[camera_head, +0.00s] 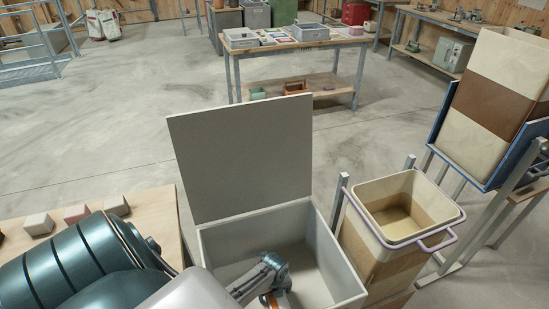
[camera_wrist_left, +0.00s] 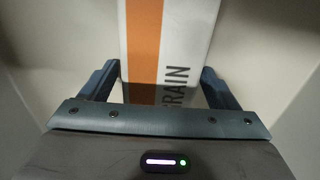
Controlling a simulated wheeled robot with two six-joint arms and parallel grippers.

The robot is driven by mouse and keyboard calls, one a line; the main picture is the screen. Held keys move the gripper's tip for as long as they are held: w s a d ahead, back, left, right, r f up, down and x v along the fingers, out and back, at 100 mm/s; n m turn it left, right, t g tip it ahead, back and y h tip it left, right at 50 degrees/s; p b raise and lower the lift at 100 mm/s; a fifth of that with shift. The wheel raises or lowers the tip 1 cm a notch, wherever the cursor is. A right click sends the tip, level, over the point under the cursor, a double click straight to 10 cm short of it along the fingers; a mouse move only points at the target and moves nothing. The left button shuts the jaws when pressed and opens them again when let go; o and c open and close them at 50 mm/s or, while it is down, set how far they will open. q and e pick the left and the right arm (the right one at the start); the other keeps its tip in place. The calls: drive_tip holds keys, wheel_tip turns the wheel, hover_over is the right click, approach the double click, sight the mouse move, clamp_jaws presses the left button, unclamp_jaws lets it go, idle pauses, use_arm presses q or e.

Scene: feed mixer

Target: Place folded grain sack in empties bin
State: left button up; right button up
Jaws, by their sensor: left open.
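The folded grain sack (camera_wrist_left: 190,28) is white with an orange stripe and dark lettering reading "RAIN". In the left wrist view it lies just beyond and between the fingers of my left gripper (camera_wrist_left: 160,85), which are spread apart. No finger is seen closed on it. The bin's flat lid (camera_head: 245,150) stands open at the back. My right gripper is not in view.
A tall tan container with a purple handle rim (camera_head: 452,232) stands close to the bin's right side. A wooden table (camera_head: 160,215) with several small blocks is at left. A tan and brown hopper (camera_head: 500,90) stands at far right. Clear floor lies behind the lid.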

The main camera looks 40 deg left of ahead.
use_arm(q)
drive_tip(key=shift+r, duration=0.1)
wheel_tip(320, 180, up, 12)
idle(0.5)
